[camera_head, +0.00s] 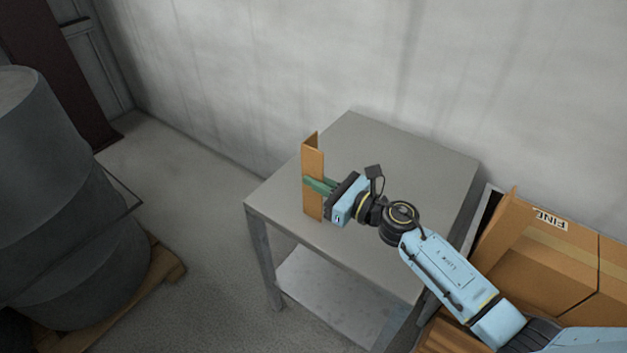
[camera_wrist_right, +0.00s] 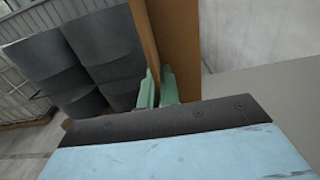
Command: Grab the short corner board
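The short corner board (camera_head: 313,180) is a brown, L-shaped piece standing upright near the left corner of the grey table. In the right wrist view the board (camera_wrist_right: 178,45) rises ahead of the gripper (camera_wrist_right: 159,88). The two fingers are close together there, on either side of one wall of the board, and look shut on it. The board's lower part is hidden in the wrist view. My left gripper is out of view.
The grey table (camera_head: 400,150) has a bare top and a lower shelf (camera_head: 335,295). Cardboard boxes (camera_head: 545,250) stand right of it. Dark drums (camera_head: 65,210) stand on a wooden pallet (camera_head: 150,275) at left. A wall runs behind the table.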

